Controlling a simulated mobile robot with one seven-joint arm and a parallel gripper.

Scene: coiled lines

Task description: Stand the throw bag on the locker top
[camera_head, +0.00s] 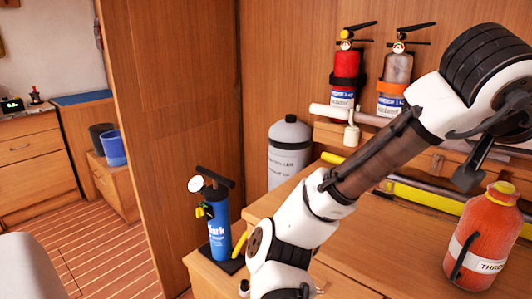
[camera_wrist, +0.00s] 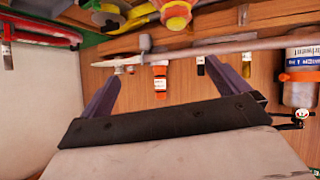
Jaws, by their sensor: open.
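The throw bag (camera_head: 484,240) is an orange-red, bottle-shaped bag with a yellow cap, a dark strap and a white label reading "THRO". It stands upright on a wooden locker top (camera_head: 385,262) at the right of the head view. My gripper shows in the wrist view (camera_wrist: 166,78) with its two fingers apart and nothing between them. In the head view its dark end hangs just above and left of the bag's cap, apart from it. An orange and yellow rounded thing at the wrist view's top edge (camera_wrist: 176,12) looks like the bag's cap end.
A blue cylinder with a gauge (camera_head: 219,228) stands at the lower left of the locker top. A grey tank (camera_head: 289,152) stands behind. Red (camera_head: 344,72) and grey (camera_head: 397,70) extinguishers hang on the wall. A yellow bar (camera_head: 425,198) lies along the back. Bare wood lies left of the bag.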

